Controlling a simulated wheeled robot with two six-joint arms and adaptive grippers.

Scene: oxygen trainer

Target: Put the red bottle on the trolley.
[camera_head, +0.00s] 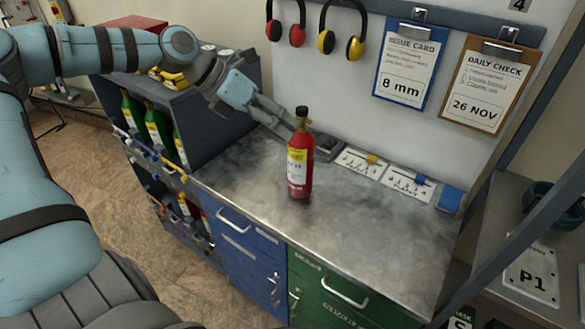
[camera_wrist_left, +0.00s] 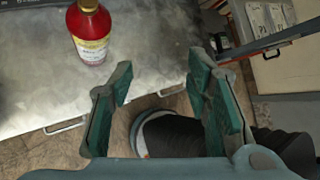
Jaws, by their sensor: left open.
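The red bottle (camera_head: 300,165) stands upright on the grey metal bench top (camera_head: 370,225). It has a black cap and a yellow and white label. In the left wrist view the bottle (camera_wrist_left: 90,32) is at the upper left, beyond the fingers and not between them. My left gripper (camera_head: 280,118) is open and empty, with its fingers reaching towards the upper part of the bottle. Its parted green finger pads (camera_wrist_left: 160,75) show in the left wrist view. I cannot clearly identify the trolley in either view. My right gripper is not in view.
Ear defenders (camera_head: 342,30) and clipboards (camera_head: 404,65) hang on the back panel. Printed cards (camera_head: 405,183) lie along the bench's back edge. Green bottles (camera_head: 157,127) stand in a rack at the left. A grey shelf with a P1 plate (camera_head: 530,275) is at the right. The bench front is clear.

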